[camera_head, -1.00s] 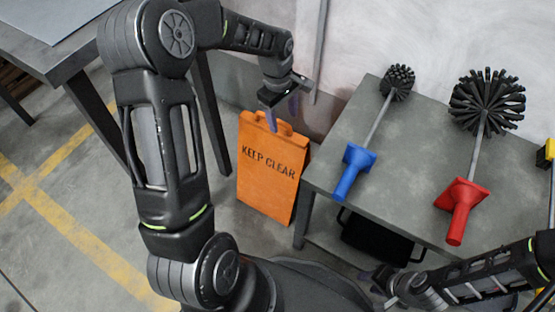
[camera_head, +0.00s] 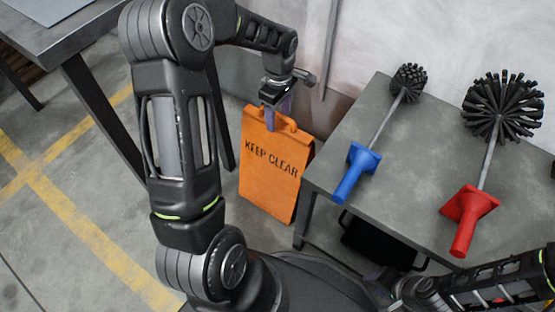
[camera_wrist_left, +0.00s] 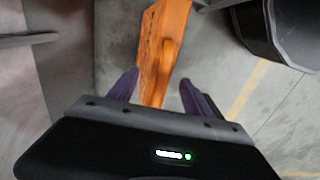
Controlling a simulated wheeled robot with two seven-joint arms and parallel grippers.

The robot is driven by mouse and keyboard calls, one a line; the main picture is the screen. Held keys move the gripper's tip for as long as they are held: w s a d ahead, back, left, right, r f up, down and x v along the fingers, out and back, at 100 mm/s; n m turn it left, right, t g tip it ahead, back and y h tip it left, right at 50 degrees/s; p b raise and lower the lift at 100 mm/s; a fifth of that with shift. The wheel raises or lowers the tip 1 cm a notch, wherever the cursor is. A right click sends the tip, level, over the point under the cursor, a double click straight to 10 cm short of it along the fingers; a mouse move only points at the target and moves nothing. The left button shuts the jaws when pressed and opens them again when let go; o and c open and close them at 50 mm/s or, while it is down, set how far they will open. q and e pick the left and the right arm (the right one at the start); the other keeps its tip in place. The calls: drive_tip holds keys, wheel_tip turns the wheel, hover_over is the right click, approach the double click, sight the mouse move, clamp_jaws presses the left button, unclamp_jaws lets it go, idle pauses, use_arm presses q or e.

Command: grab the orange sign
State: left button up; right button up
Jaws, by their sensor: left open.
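The orange sign (camera_head: 268,180) reads "KEEP CLEAR" and stands on the floor left of the grey table. My left gripper (camera_head: 277,118) is open at the sign's top edge, by its handle. In the left wrist view the sign (camera_wrist_left: 164,40) runs up between the two purple fingers of the left gripper (camera_wrist_left: 160,88), with gaps on both sides. Whether the handle is fully between the fingertips is hard to tell. My right arm shows at the lower right, but its gripper fingers cannot be made out.
The grey table (camera_head: 400,140) beside the sign holds a blue-handled brush (camera_head: 356,172) and a red-handled brush (camera_head: 468,215). A black container (camera_head: 378,245) sits below it. Another table (camera_head: 60,45) stands at the upper left. Yellow-lined floor (camera_head: 75,225) is open at left.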

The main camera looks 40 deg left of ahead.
sight(278, 122)
use_arm(q)
drive_tip(key=shift+r, duration=0.1)
drive_tip(key=shift+a+f+b, duration=0.2)
drive_tip(key=shift+f+b, duration=1.15)
drive_tip(key=shift+f, duration=1.3)
drive_tip(key=shift+c, duration=0.3)
clamp_jaws()
drive_tip(key=shift+r, duration=0.1)
